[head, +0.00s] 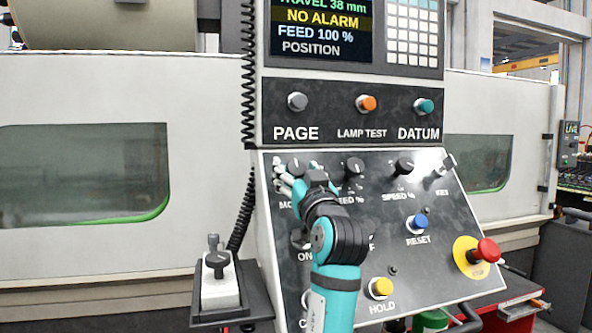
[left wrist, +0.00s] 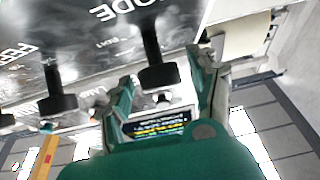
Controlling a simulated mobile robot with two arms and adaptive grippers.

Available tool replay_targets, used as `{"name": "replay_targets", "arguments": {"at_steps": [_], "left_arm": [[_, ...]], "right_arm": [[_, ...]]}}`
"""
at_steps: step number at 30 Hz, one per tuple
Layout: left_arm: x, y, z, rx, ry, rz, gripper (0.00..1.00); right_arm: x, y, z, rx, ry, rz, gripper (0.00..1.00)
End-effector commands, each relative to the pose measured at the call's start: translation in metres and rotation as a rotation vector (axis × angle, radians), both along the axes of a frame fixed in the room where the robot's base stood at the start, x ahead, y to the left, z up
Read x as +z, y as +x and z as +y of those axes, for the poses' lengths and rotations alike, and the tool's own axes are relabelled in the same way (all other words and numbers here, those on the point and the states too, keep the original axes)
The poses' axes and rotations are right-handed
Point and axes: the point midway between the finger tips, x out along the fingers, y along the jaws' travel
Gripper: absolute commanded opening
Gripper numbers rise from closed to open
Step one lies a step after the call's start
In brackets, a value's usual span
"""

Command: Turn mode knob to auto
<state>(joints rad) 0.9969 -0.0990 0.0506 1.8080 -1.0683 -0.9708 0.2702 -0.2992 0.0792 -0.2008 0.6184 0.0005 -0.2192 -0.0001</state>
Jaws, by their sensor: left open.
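The mode knob (head: 296,166) is a black knob at the upper left of the sloped control panel (head: 440,225). Its label is partly hidden by my left gripper (head: 285,181), which is at the knob from below. In the left wrist view the knob (left wrist: 158,74) stands out from the panel on its shaft, between the two spread fingers of my left gripper (left wrist: 163,90). Gaps show on both sides, so the fingers look apart from it. The knob's setting cannot be read. My right gripper is in neither view.
The feed knob (head: 354,166) is close on the right, also in the left wrist view (left wrist: 57,101). The speed knob (head: 404,166), key switch (head: 449,161), reset button (head: 417,222), hold button (head: 381,287) and red emergency stop (head: 486,250) share the panel. A pendant (head: 218,272) sits at the left.

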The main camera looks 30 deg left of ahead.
Motion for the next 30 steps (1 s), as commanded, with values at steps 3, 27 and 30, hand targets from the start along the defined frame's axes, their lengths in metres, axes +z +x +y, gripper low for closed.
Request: {"name": "replay_targets", "arguments": {"at_steps": [3,27,30], "left_arm": [[-0.008,-0.012,-0.017,-0.005,-0.003,-0.001,0.61],[-0.037,-0.067,-0.081,-0.002,-0.002,-0.001,0.61],[-0.037,-0.067,-0.081,-0.002,-0.002,-0.001,0.61]], "right_arm": [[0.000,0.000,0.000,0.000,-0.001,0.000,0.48],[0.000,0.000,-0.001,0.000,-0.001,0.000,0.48],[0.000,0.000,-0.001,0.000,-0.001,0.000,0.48]]}}
